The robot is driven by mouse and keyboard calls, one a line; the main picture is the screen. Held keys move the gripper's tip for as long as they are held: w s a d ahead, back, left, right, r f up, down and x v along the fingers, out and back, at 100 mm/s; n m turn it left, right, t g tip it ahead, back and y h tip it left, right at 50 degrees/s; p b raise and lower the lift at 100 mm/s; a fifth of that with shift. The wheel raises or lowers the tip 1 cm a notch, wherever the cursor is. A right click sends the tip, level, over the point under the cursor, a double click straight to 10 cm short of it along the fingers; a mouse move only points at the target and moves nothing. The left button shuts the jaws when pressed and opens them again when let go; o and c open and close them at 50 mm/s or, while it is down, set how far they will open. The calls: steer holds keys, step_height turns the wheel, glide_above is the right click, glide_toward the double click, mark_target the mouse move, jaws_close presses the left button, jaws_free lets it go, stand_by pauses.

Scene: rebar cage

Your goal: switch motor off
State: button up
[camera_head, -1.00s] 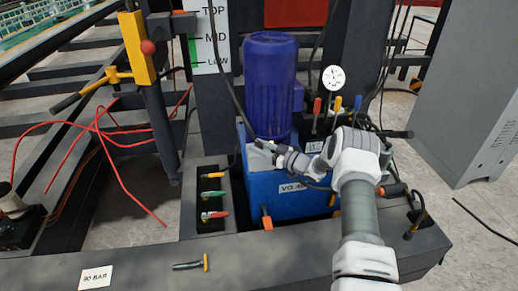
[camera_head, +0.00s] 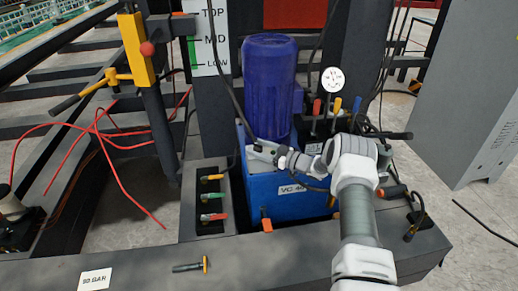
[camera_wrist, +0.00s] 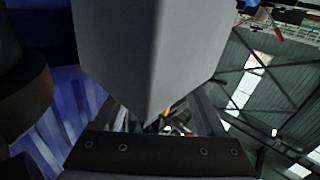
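The motor (camera_head: 268,85) is a tall blue ribbed cylinder standing on a blue tank (camera_head: 283,195) in the head view. A small grey box (camera_head: 262,149) sits by the foot of the motor. My gripper (camera_head: 279,155) is right at this box, and I cannot tell whether they touch. In the wrist view a large grey block (camera_wrist: 150,50) fills the upper middle, very close to the camera, with blue ribs (camera_wrist: 65,115) at the left. My fingertips are not clear in either view. No switch or button can be made out.
Coloured valve levers (camera_head: 213,196) stand left of the tank. A pressure gauge (camera_head: 332,79) and several coloured levers (camera_head: 337,106) stand right of the motor. A grey cabinet (camera_head: 470,100) is at the right. A loose yellow-ended tool (camera_head: 190,266) lies on the front beam.

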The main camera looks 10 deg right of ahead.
steer(key=shift+s+d+r, duration=0.15)
steer(key=shift+s+d, duration=0.15)
steer(key=shift+d, duration=0.1)
steer(key=p+v, duration=0.4)
steer(key=v, duration=1.2)
steer(key=shift+d, duration=0.15)
